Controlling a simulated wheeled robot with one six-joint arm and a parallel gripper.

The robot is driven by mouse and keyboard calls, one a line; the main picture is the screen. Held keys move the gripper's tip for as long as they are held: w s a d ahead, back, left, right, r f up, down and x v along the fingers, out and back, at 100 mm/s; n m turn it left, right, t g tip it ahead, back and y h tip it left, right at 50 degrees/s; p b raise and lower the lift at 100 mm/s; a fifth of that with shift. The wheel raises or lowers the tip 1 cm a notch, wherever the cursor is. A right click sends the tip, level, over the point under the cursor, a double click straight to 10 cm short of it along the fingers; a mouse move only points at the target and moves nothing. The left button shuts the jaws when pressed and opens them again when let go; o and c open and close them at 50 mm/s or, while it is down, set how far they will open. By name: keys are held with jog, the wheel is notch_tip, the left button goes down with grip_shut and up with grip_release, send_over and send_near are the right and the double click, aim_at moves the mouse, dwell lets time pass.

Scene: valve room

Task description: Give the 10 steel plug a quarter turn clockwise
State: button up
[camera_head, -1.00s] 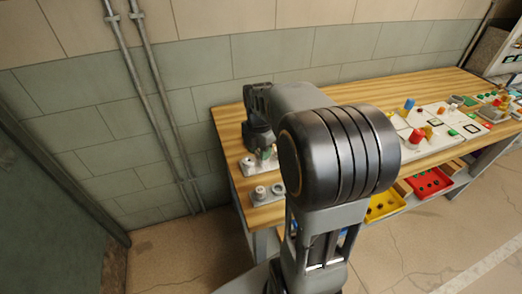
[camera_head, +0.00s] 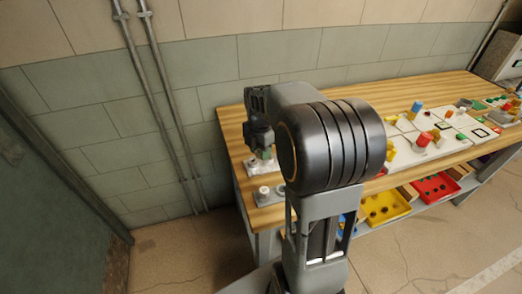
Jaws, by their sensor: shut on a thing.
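My gripper (camera_head: 264,153) points down over the left end of the wooden bench. It is small in the head view, above a pale plate (camera_head: 252,168) near the bench's left edge. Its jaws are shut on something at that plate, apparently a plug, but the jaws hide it. I cannot read any number on it. A second pale plate (camera_head: 261,201) lies nearer the front edge and carries a light round fitting (camera_head: 264,190) and a darker one beside it. My arm hides part of this plate's right side.
The bench top (camera_head: 232,123) runs back to the right. White boards with coloured pegs (camera_head: 416,107) stand there. A yellow bin (camera_head: 386,208) and a red bin (camera_head: 436,188) sit below. A tiled wall with vertical pipes (camera_head: 168,100) is behind. The floor at the left is clear.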

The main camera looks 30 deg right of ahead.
jog(key=shift+w+a+f, duration=0.15)
jog(key=shift+w+f, duration=0.65)
jog(key=shift+w, duration=0.3)
dwell(0.4)
jog(key=n, duration=0.4)
jog(key=n+p, duration=0.1)
jog(key=n, duration=0.4)
jog(key=shift+w+f, duration=0.25)
jog(key=shift+w, duration=0.05)
jog(key=shift+w+a+f, duration=0.15)
jog(key=shift+w+f, duration=0.35)
jog(key=shift+w, duration=0.2)
jog(key=shift+w, duration=0.1)
jog(key=shift+f+b, duration=0.6)
jog(key=shift+f, duration=0.6)
dwell(1.9)
